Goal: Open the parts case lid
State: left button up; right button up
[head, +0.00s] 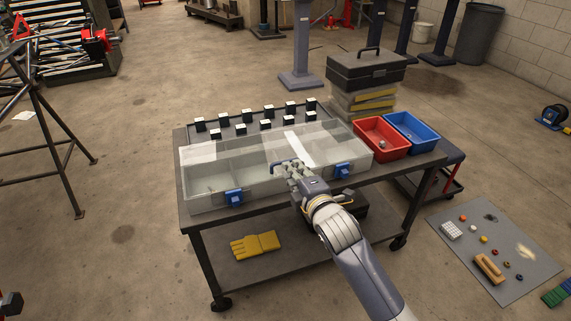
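The parts case (208,194) is a wide, clear plastic box with inner dividers, lying on the cart top. Its see-through lid (232,148) looks down over the compartments, with bright reflections on it. Two blue latches show on the front wall, the left latch (234,198) and the right latch (343,171). My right gripper (284,167) is at the middle of the case's front edge, by a blue-grey handle-like part. Its fingers are small and overlap the case, so I cannot tell whether they are open or touching. My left gripper is not in view.
Behind the case, a dark tray (233,128) holds several black-and-white blocks. A red bin (382,138) and a blue bin (411,131) stand to its right. A dark toolbox (366,71) sits behind. Yellow gloves (255,245) lie on the lower shelf.

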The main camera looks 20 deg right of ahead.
jog(key=w, duration=0.2)
jog(key=w+f+b, duration=0.1)
jog(key=w, duration=0.2)
jog(key=shift+w+a+f, duration=0.1)
jog(key=shift+w, duration=0.05)
jog(key=shift+w+f, duration=0.1)
jog(key=shift+w, duration=0.5)
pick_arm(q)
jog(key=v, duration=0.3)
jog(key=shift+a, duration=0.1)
pick_arm(e)
grip_shut()
